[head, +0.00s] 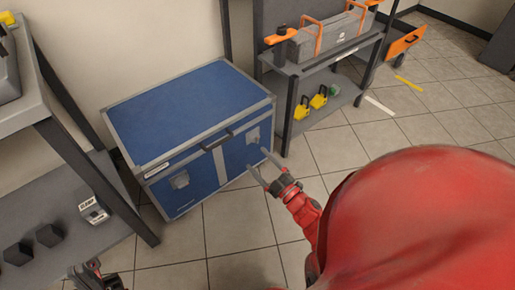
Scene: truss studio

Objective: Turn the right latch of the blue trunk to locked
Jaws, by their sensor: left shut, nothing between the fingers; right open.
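The blue trunk (190,105) stands on the tiled floor with its lid closed and grey metal edging. Its right latch (253,135) is a grey plate on the front face; it is too small to tell which way it is turned. The left latch (180,180) sits further left on the same face. My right gripper (258,160) is open and empty, its two fingers pointing at the trunk's front just below and right of the right latch. I see no clear contact. My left gripper (94,266) is shut and empty at the bottom left, partly cut off.
A grey shelf (70,190) with dark blocks and a small labelled box (93,211) stands left of the trunk. A rack (345,75) with a grey toolbox (330,38) and yellow items (302,108) stands right. The floor before the trunk is clear.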

